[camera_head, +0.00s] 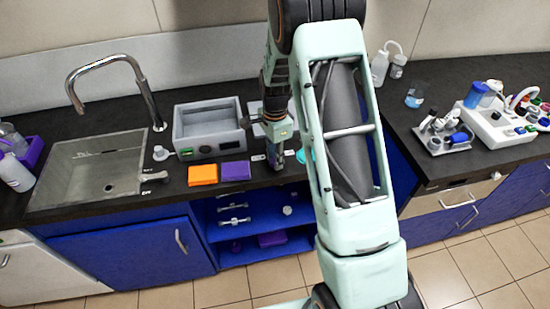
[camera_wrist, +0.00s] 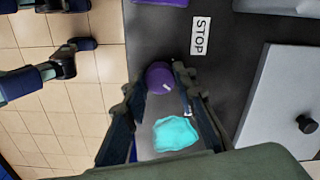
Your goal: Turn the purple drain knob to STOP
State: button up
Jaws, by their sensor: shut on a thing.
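The purple drain knob (camera_wrist: 160,77) sits on the dark counter and shows in the wrist view between my fingertips. It bears a small white mark on its lower right part. My gripper (camera_wrist: 156,84) is shut on the knob, one finger on each side. In the head view my gripper (camera_head: 277,157) points down at the counter's front edge, and the knob cannot be made out there. A white STOP label (camera_wrist: 200,37) lies on the counter beyond the knob, up and to its right, apart from it. In the head view a small white label (camera_head: 258,157) shows left of my gripper, too small to read.
A teal piece (camera_wrist: 175,134) shows between my fingers, nearer the palm. A purple block (camera_head: 235,171) and an orange block (camera_head: 203,174) lie left of my gripper. A grey open-topped box (camera_head: 207,125) stands behind them. The sink (camera_head: 90,175) is farther left; open blue shelves (camera_head: 258,240) are below.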

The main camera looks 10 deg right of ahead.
jog(key=n+b, duration=0.2)
jog(key=n, duration=0.1)
jog(key=shift+f+n, duration=0.1)
jog(key=shift+n, duration=0.3)
jog(key=n+b, duration=0.2)
jog(key=n, duration=0.2)
jog(key=shift+n, duration=0.3)
jog(key=n+b, duration=0.1)
jog(key=n, duration=0.3)
jog(key=shift+n, duration=2.3)
jog(key=o, duration=1.2)
jog(key=shift+c, duration=0.2)
jog(key=shift+r, duration=0.2)
notch_tip(320, 180, up, 12)
